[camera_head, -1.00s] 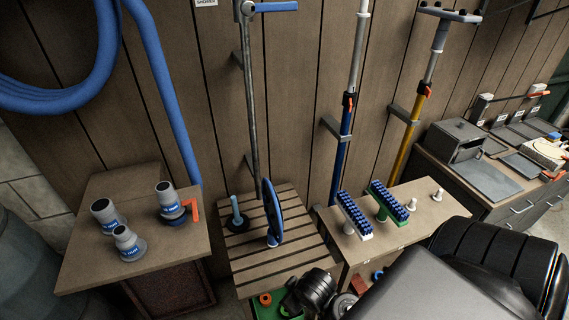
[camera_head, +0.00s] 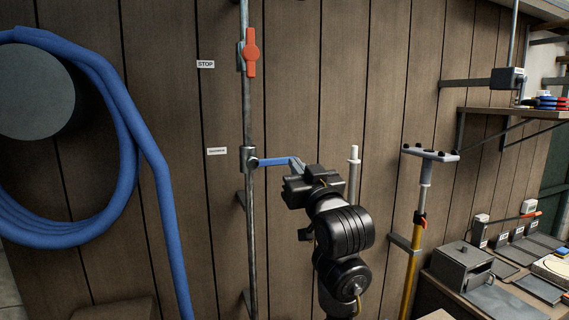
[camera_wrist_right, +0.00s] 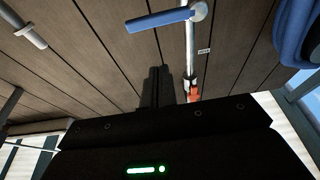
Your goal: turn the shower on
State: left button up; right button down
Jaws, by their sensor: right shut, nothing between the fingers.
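A grey vertical pipe (camera_head: 248,110) runs up the wooden wall. A valve with a blue lever (camera_head: 274,162) sits on it beside a small label that seems to read SHOWER (camera_head: 217,151). The blue lever points right, about level. Higher up is an orange-red lever (camera_head: 251,52), upright along the pipe, beside a STOP label (camera_head: 205,64). My right gripper (camera_head: 296,164) is at the blue lever's free end; contact cannot be told. In the right wrist view the blue lever (camera_wrist_right: 158,19) lies beyond my shut, empty fingers (camera_wrist_right: 158,72). My left gripper is not in view.
A blue hose (camera_head: 125,150) hangs coiled at the left. A pole with a flat head (camera_head: 430,154) stands right of my arm. A shelf (camera_head: 520,113) juts out at the upper right, above a bench with a grey box (camera_head: 462,262).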

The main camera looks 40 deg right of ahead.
jog(key=shift+s+d+r, duration=0.15)
jog(key=shift+s+r, duration=0.1)
jog(key=shift+r, duration=0.35)
jog(key=shift+w, duration=0.1)
notch_tip(320, 180, up, 4)
jog(key=f+p, duration=0.1)
jog(key=p, duration=0.4)
send_over(271, 161)
jog(key=s+d, duration=0.2)
jog(key=s, duration=0.1)
jog(key=shift+w+f+p, duration=0.1)
jog(key=shift+f+p, duration=0.55)
jog(key=shift+f, duration=1.25)
jog(key=shift+w, duration=0.1)
